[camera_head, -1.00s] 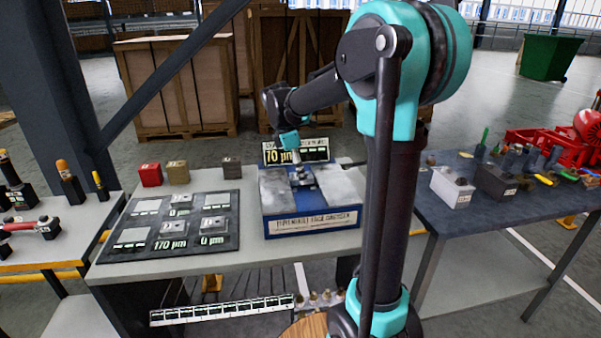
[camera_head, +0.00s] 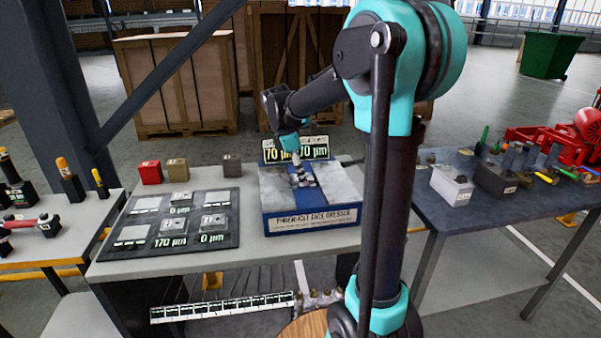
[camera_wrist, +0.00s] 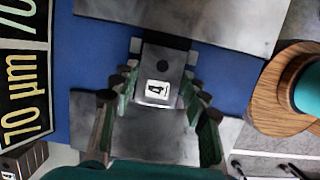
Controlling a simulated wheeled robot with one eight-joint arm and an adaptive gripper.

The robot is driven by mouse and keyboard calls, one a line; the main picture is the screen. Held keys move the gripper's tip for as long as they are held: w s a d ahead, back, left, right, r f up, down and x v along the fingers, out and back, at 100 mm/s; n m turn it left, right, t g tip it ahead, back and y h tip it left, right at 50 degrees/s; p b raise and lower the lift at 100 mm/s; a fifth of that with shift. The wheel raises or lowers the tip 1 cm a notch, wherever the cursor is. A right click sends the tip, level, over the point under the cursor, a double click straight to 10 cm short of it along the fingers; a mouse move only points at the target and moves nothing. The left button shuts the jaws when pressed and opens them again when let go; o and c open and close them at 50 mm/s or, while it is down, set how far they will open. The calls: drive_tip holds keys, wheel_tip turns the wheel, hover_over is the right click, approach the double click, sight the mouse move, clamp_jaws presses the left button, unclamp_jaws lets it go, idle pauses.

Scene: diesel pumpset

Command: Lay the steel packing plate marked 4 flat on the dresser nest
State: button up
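The grey steel packing plate marked 4 (camera_wrist: 161,68) lies between my fingertips in the wrist view, its white label facing the camera. My gripper (camera_wrist: 160,84) is over the dresser nest, with its fingertips close against the plate's two sides. In the head view my gripper (camera_head: 302,178) points down into the middle of the blue dresser (camera_head: 310,217), between its two grey slabs. The plate looks flat and level with the nest. Any small gap beneath it is hidden, and the fingers cover part of its edges.
A dark tray (camera_head: 190,243) with several pale plates and lit readings lies left of the dresser. Red (camera_head: 150,172), tan (camera_head: 178,170) and dark (camera_head: 232,165) blocks stand behind it. A display (camera_head: 295,149) rises at the dresser's back. A dark bench (camera_head: 520,215) with tools is at right.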

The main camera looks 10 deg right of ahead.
drive_tip(key=o, duration=0.4)
drive_tip(key=v, duration=1.2)
drive_tip(key=shift+r, duration=0.1)
drive_tip(key=shift+r, duration=2.9)
